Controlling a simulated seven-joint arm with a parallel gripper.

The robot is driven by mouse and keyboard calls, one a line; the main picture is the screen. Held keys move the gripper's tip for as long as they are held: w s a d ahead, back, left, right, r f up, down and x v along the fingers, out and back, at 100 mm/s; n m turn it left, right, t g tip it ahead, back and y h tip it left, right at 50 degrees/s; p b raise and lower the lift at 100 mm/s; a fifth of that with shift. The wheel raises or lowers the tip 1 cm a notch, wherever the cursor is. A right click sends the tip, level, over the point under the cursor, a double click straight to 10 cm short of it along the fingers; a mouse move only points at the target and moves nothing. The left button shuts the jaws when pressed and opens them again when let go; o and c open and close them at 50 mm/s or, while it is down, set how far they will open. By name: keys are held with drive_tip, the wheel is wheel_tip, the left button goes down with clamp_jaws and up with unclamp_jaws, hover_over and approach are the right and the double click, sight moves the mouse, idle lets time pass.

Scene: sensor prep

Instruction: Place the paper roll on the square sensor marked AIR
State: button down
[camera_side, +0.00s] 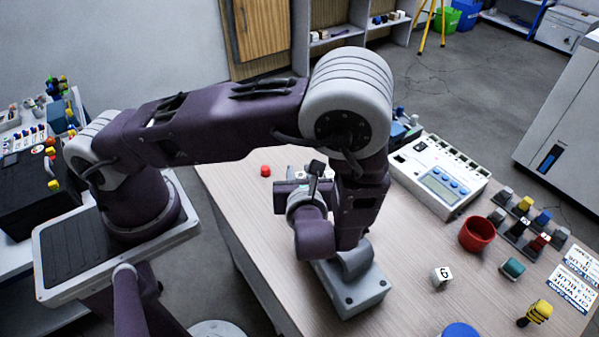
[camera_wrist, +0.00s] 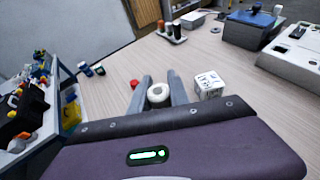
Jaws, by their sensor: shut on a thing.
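The paper roll (camera_wrist: 158,96) is white and round with a darker centre, seen nearly end-on in the wrist view. My gripper (camera_wrist: 161,87) has its two grey fingers on either side of the roll and is shut on it. A white square block (camera_wrist: 209,86) with dark lettering stands just right of the right finger. The lettering is too small to read for certain, so I cannot tell whether it is the sensor marked AIR. In the side view my arm hides the fingers and the roll.
A red piece (camera_wrist: 134,84) lies just left of the fingers; a red piece also shows in the side view (camera_side: 265,171). The table's left part is mostly clear.

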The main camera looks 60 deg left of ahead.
drive_tip(key=c, duration=1.2)
unclamp_jaws()
drive_tip(key=shift+f, duration=0.1)
drive_tip(key=shift+c, duration=0.2)
drive_tip(key=v, duration=1.2)
drive_tip(key=s+a+r+n+h, duration=0.2)
drive_tip(key=s+r+n+h, duration=0.1)
drive_tip(key=r+n, duration=0.3)
drive_tip(key=s+a+r+n+h, duration=0.2)
drive_tip(key=r+n+h, duration=0.3)
drive_tip(key=n, duration=0.5)
drive_tip(key=s+a+r+n+g+h, duration=0.1)
drive_tip(key=s+a+r+n+h, duration=0.2)
drive_tip(key=s+r+n, duration=0.2)
wheel_tip(320, 180, up, 4)
drive_tip(key=n, duration=0.3)
drive_tip(key=shift+r+h, duration=0.15)
drive_tip(key=shift+h, duration=0.25)
